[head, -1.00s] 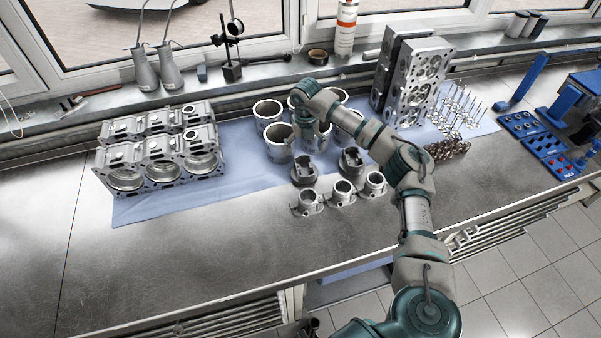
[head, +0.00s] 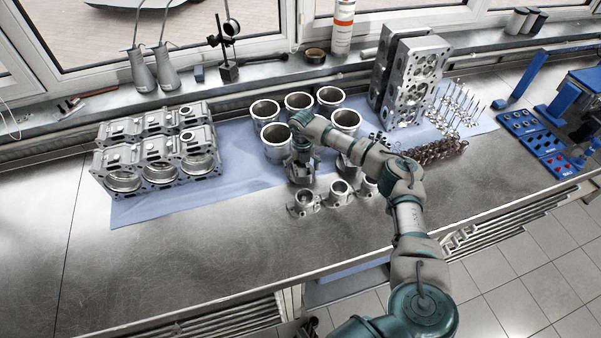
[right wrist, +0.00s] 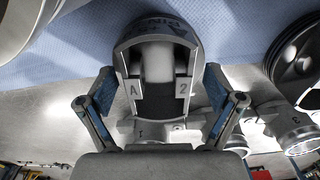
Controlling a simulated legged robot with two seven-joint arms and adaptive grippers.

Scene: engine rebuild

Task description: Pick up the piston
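A grey piston marked "A" and "2" (right wrist: 131,90) fills the middle of the right wrist view, its open underside facing the camera. My right gripper (right wrist: 158,76) has one blue-padded finger on each side of it, with narrow gaps showing. In the head view the right gripper (head: 301,160) points down over this piston (head: 299,176), which stands on the bench and is partly covered. My left gripper is not in view.
Several cylinder liners (head: 265,110) stand behind the gripper. Small round metal parts (head: 303,203) sit just in front of the piston. An engine block (head: 158,165) stands left, cylinder heads (head: 410,85) at back right. The bench front left is clear.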

